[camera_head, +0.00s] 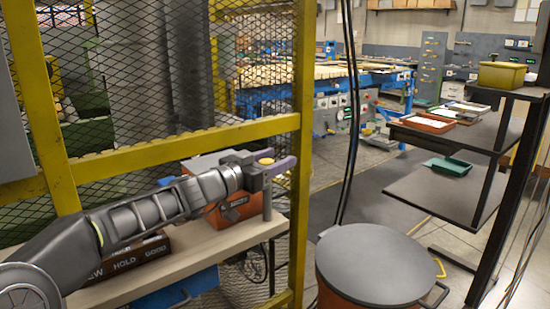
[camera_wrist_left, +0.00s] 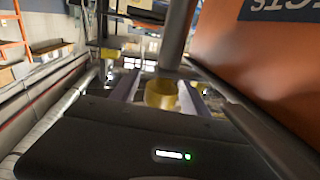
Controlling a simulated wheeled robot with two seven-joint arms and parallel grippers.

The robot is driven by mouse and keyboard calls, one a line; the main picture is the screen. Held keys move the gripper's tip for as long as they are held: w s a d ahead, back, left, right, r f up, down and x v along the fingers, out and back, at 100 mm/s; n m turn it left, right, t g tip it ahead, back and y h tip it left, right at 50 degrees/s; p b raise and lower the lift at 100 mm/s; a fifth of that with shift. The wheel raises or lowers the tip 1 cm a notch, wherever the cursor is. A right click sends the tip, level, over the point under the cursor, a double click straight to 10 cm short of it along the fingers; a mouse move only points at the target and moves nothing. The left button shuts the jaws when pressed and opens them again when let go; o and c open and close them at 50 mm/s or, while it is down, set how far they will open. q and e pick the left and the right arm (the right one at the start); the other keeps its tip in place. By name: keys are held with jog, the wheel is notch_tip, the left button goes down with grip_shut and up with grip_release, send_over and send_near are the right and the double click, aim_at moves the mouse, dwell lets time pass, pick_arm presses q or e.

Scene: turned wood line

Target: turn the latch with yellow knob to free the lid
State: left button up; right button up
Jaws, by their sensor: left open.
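The orange box (camera_head: 236,212) with a grey lid (camera_head: 200,163) stands on the bench behind the yellow mesh fence; its orange, lettered side fills the right of the wrist view (camera_wrist_left: 270,45). The yellow knob (camera_head: 265,161) shows at the box's right end. In the wrist view the yellow knob (camera_wrist_left: 160,94) sits between the two pale fingers. My left gripper (camera_head: 274,165) is open around the knob; whether a finger touches it I cannot tell. A grey upright post (camera_head: 267,203) stands below the knob. The latch arm is mostly hidden by my gripper. My right gripper is out of view.
A dark labelled bin (camera_head: 135,257) lies under my left arm on the pale bench (camera_head: 205,248). The yellow fence post (camera_head: 301,130) is close right of my gripper. A grey-lidded drum (camera_head: 372,262) and a black shelf rack (camera_head: 445,192) with trays stand to the right.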

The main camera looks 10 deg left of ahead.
pick_arm(q)
jog(key=shift+c, duration=0.5)
grip_shut()
